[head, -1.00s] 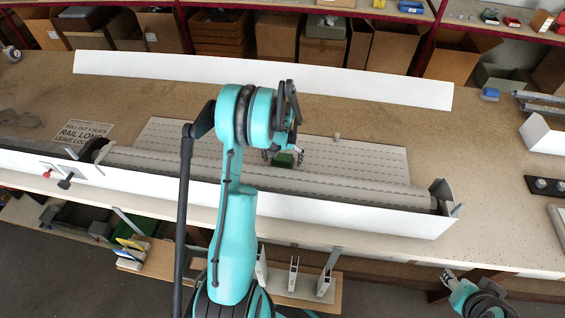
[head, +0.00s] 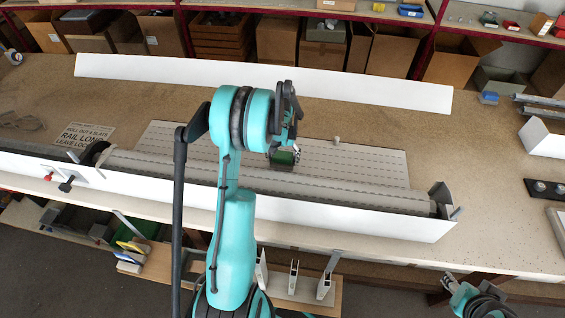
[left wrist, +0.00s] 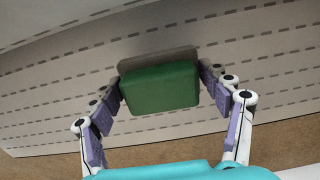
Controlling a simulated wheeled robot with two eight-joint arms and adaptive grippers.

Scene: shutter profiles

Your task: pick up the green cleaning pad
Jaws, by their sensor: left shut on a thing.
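The green cleaning pad (head: 284,158) is over the slatted shutter sheet (head: 365,170), just behind the grey roller. In the left wrist view the pad (left wrist: 160,88) is a rounded green block with a grey-brown band along its far side. My left gripper (left wrist: 163,84) is shut on it, one finger at each end. In the head view my left gripper (head: 284,155) is partly hidden by my teal wrist. I cannot tell exactly how far the pad is above the slats. My right gripper (head: 449,281) is at the lower right, away from the pad; its fingers are unclear.
The grey roller (head: 270,180) lies in a long white trough (head: 330,219) along the bench front. A long white profile (head: 260,81) lies behind the sheet. A printed sign (head: 87,135) lies at left. Bench (head: 390,125) between profile and sheet is mostly clear.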

